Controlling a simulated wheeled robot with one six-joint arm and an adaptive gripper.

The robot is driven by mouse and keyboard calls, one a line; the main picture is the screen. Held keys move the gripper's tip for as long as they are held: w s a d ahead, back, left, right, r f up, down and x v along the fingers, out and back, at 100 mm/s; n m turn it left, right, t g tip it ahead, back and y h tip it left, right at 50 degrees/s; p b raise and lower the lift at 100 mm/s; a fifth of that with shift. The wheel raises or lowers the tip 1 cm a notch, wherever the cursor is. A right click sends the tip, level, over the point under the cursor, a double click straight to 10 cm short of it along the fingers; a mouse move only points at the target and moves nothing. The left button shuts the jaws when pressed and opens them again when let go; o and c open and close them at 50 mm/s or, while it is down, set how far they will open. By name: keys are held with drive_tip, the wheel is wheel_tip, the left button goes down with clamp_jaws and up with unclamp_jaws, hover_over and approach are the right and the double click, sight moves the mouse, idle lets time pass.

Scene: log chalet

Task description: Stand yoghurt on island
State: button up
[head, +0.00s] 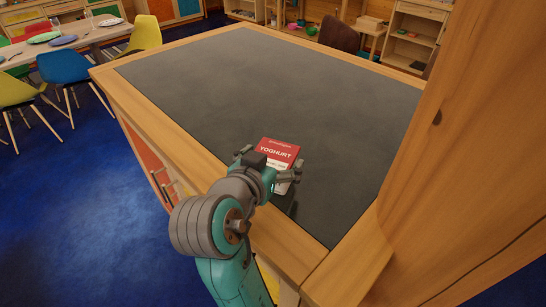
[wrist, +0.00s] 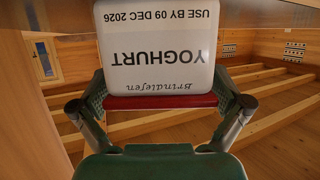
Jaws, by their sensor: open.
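The yoghurt (head: 279,150) is a red and white pot with "YOGHURT" printed on it. In the head view it is at the near edge of the island's dark top (head: 270,85). In the wrist view the yoghurt (wrist: 158,45) shows its white label upside down, with a red rim towards me. My gripper (head: 271,162) is open, with one finger on each side of the yoghurt. In the wrist view my gripper (wrist: 163,100) has its fingers spread beside the red rim. My gripper hides the pot's lower part in the head view, so I cannot tell how its base sits.
The rest of the island top is bare. A wooden post (head: 450,150) rises close on the right. A table with plates (head: 65,41) and coloured chairs (head: 65,68) stand at the far left. Shelves (head: 412,35) and a brown chair (head: 339,36) are behind the island.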

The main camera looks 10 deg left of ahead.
drive_tip(key=shift+r, duration=0.1)
drive_tip(key=shift+s+a+r, duration=0.1)
drive_tip(key=shift+s+r, duration=0.05)
drive_tip(key=v, duration=1.1)
drive_tip(key=shift+s, duration=0.35)
drive_tip(key=shift+s, duration=0.1)
